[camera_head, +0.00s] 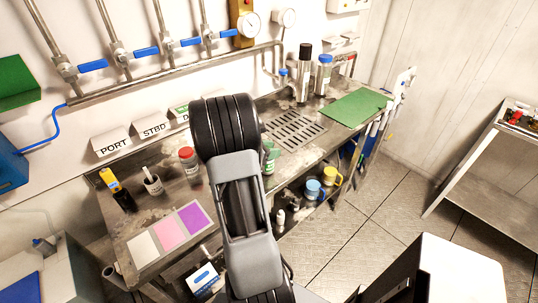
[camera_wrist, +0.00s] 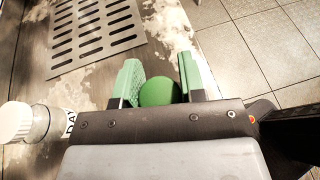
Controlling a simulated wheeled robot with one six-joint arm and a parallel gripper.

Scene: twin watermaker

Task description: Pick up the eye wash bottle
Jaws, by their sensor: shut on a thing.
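The eye wash bottle shows in the wrist view as a round green top (camera_wrist: 159,92) between the two green finger pads of my gripper (camera_wrist: 160,74). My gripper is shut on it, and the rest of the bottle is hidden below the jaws. In the head view my arm covers most of this spot. Only a small green and pale patch (camera_head: 269,158) shows at the bench's front edge, right of the arm; I cannot tell bottle from finger there.
The steel bench (camera_head: 290,165) has a drain grille (camera_head: 293,130) and a green mat (camera_head: 352,107). A red-lidded jar (camera_head: 190,165) stands left of my arm. A white-capped bottle (camera_wrist: 22,122) is left of the gripper in the wrist view. Mugs (camera_head: 314,190) sit on the lower shelf.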

